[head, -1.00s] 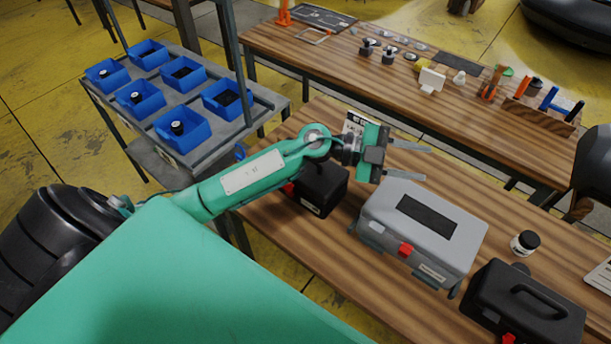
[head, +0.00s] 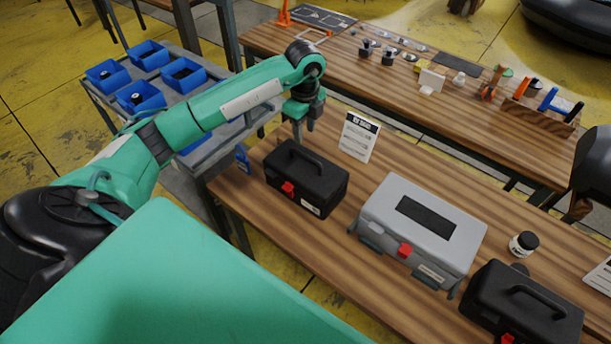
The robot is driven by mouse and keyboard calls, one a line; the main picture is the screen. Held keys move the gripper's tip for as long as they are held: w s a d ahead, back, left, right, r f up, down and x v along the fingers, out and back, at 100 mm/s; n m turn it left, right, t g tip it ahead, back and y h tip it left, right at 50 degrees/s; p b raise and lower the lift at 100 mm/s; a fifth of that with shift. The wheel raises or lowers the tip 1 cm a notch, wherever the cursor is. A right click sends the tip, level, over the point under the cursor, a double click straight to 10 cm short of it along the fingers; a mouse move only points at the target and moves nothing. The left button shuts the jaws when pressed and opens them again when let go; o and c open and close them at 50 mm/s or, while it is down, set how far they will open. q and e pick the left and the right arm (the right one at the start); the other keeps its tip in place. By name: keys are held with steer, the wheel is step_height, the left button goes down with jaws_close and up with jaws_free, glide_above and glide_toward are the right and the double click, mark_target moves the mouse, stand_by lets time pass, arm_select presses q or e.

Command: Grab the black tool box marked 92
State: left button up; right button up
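Two black tool boxes with red latches are on the near wooden table. One black tool box (head: 318,183) stands at the left end, its handle on top and a small white label on its front. The other black tool box (head: 540,322) is at the lower right, partly cut off by the frame. I cannot read a 92 on either. My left gripper (head: 304,132) hangs fingers down, above and behind the left black box, apart from it. Its two fingers show a small gap with nothing between them.
A grey tool box (head: 455,235) stands between the black ones. A white sign card (head: 358,138) stands behind the left box. A small dark jar (head: 524,244) is at right. Blue bins (head: 136,97) sit on a grey cart. A second table (head: 455,100) holds small parts.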

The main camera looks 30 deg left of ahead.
mark_target(305, 155)
arm_select(q)
step_height(305, 155, down, 7)
steer(key=shift+r+p, duration=0.15)
steer(key=shift+p, duration=0.75)
steer(key=shift+w+f+p, duration=0.1)
steer(key=shift+f+p, duration=0.35)
steer(key=f, duration=0.1)
steer(key=f+p, duration=0.2)
steer(key=f, duration=0.1)
steer(key=shift+w+a, duration=0.15)
steer(key=shift+w, duration=0.15)
steer(key=shift+f, duration=0.25)
steer(key=shift+f, duration=0.2)
steer(key=shift+c, duration=0.5)
jaws_close()
